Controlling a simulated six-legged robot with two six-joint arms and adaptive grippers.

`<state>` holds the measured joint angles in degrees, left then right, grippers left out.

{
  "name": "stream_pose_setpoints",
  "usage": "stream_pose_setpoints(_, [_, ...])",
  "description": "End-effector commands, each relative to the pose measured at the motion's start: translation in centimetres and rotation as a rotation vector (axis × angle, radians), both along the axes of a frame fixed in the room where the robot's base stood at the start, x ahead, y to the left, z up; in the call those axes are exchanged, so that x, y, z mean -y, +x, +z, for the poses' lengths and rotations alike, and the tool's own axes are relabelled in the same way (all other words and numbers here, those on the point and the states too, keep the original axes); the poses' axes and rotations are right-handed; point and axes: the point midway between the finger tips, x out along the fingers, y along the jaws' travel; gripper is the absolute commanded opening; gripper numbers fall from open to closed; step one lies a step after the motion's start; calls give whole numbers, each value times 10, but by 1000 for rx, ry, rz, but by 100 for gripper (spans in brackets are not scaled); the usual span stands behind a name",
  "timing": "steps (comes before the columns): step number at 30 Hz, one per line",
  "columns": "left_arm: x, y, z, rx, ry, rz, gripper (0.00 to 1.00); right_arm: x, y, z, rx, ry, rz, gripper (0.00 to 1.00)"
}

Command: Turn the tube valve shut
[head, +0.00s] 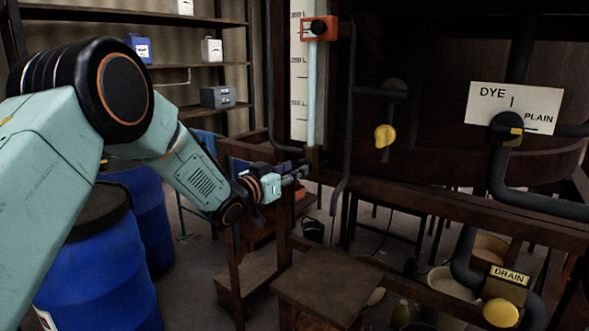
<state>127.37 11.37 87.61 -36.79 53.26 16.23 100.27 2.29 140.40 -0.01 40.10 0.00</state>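A pale upright gauge tube (312,95) stands in front of a white scale board (298,75) on the vat's left side. An orange block with a black knob (318,27) sits on the tube near the top of the view. A dark fitting (312,158) is at the tube's foot; whether it is the tube valve, I cannot tell. My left gripper (298,171) points right, just left of and a little below that foot in the picture. Its fingers are small and dark, so their opening and any contact are unclear. My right gripper is not in view.
A yellow handle (385,135) hangs on the dark vat (430,120). A DYE/PLAIN sign (515,107) and DRAIN sign (508,274) are at right. Blue barrels (95,260) stand left, below my arm. A wooden step (325,283) lies below the gripper; shelves (195,108) are behind.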

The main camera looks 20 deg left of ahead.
Motion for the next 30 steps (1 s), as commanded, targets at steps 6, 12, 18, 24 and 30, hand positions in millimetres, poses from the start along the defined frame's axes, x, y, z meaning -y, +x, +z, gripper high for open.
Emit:
stream_pose_setpoints(6, [5, 13, 0, -1, 0, -2, 37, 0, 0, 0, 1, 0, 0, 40])
stream_pose_setpoints(12, [4, 16, 0, 0, -1, -2, 37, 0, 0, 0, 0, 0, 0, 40])
stream_pose_setpoints(18, [4, 16, 0, 0, -1, -2, 28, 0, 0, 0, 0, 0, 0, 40])
stream_pose_setpoints(24, [4, 16, 0, 0, -1, -2, 11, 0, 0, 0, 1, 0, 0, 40])
stream_pose_setpoints(30, [4, 15, 0, 0, -1, -3, 0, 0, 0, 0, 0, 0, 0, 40])
